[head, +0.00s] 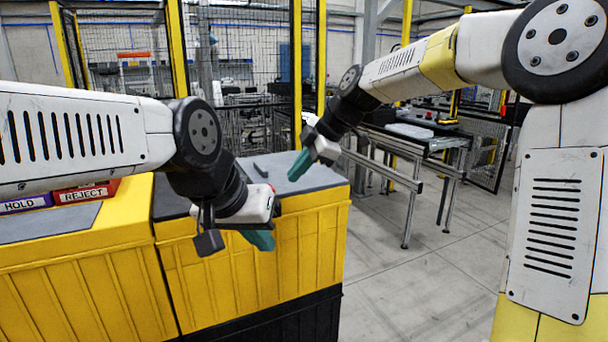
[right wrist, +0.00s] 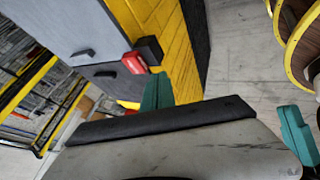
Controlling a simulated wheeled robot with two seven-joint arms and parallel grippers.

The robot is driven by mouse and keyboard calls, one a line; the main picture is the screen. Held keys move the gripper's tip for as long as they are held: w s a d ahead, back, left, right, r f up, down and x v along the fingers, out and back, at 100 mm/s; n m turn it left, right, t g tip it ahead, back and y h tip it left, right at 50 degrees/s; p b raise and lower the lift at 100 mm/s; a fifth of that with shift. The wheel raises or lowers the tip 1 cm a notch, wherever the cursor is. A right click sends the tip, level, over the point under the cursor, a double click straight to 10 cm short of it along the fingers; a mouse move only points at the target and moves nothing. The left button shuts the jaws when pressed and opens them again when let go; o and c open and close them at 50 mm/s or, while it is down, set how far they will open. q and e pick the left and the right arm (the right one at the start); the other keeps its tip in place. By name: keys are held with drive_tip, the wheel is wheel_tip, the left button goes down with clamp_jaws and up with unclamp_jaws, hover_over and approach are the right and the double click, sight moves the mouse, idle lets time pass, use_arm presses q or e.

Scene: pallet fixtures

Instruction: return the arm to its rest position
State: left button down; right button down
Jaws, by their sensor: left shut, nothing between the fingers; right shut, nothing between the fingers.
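My left gripper (head: 262,240) hangs in front of the yellow bin's near side, with its teal fingers together and empty. My right gripper (head: 300,165) is farther back, above the right end of the bin's grey top. Its teal fingers point down and left, and it is shut with nothing held. My right arm (head: 400,75) reaches in from the upper right with its elbow high.
Yellow bins (head: 255,270) with grey tops stand below both grippers. A dark handle (head: 258,170) lies on the right top. HOLD (head: 22,204) and REJECT (head: 86,193) labels are at left. A metal-legged table (head: 430,140) and mesh fencing stand behind. Floor (head: 420,270) right of the bins is clear.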

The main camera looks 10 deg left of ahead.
drive_tip(key=s+d+f+m+t+h, duration=0.1)
drive_tip(key=s+d+m+t+h, duration=0.1)
drive_tip(key=s+d+m, duration=0.9)
drive_tip(key=s+d+f+m+t+h, duration=0.2)
drive_tip(key=s+d+m, duration=0.9)
drive_tip(key=d, duration=0.4)
drive_tip(key=shift+s+d+f+m+h, duration=0.25)
drive_tip(key=shift+s+d+m+h, duration=0.15)
drive_tip(key=shift+s, duration=0.35)
